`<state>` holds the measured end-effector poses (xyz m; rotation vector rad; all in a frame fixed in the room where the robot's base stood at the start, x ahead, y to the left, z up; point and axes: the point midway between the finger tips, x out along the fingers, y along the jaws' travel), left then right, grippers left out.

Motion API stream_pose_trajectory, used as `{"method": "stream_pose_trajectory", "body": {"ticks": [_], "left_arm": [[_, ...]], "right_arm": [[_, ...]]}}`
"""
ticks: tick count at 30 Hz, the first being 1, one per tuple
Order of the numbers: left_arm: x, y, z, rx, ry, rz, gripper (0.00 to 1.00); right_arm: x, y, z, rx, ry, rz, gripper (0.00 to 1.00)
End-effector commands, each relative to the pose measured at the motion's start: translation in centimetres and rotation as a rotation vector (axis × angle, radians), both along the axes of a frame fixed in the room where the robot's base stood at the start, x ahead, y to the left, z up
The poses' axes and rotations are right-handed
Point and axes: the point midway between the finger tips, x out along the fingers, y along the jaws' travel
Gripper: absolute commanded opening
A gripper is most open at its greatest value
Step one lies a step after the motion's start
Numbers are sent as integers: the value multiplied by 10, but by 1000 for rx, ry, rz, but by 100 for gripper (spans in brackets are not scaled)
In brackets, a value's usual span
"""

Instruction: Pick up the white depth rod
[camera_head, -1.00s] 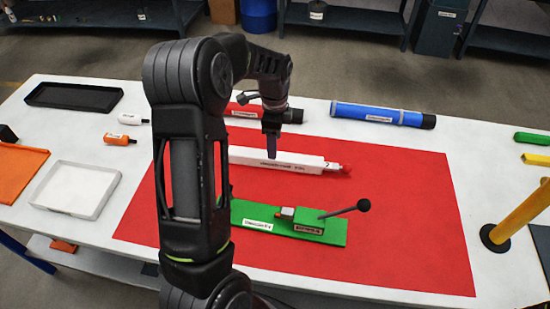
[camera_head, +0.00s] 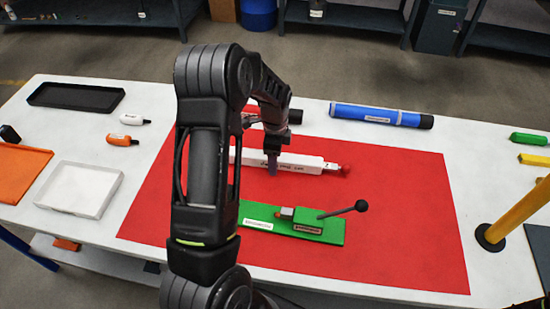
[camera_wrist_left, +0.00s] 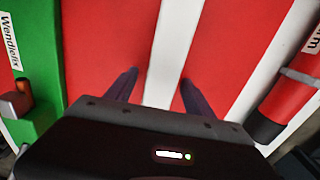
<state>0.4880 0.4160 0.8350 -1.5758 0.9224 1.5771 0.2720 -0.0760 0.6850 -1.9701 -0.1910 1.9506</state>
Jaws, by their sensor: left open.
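The white depth rod (camera_head: 305,164) lies flat on the red mat (camera_head: 400,220), with a red tip at its right end and printed text on its side. It also shows as a white strip in the left wrist view (camera_wrist_left: 170,50). My left gripper (camera_head: 272,168) is over the rod. In the left wrist view its two dark fingers (camera_wrist_left: 158,90) are apart, one on each side of the strip. Whether they touch the rod cannot be told. My left arm hides the rod's left end in the head view. My right gripper is not in view.
A green base with a black-knobbed lever (camera_head: 330,228) lies nearer than the rod. A red tube (camera_wrist_left: 295,95) lies beyond it, partly behind my arm. A blue tube (camera_head: 375,114) is at the back right. A yellow post (camera_head: 515,215) stands at right. The mat's right side is clear.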

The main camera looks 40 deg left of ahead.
Motion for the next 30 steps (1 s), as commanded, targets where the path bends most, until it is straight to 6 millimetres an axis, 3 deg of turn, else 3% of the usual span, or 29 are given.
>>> {"method": "stream_pose_trajectory", "body": {"ticks": [16,30], "left_arm": [[0,0,0,0,-1,0,62],[0,0,0,0,-1,0,24]], "right_arm": [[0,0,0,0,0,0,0],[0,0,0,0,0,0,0]]}}
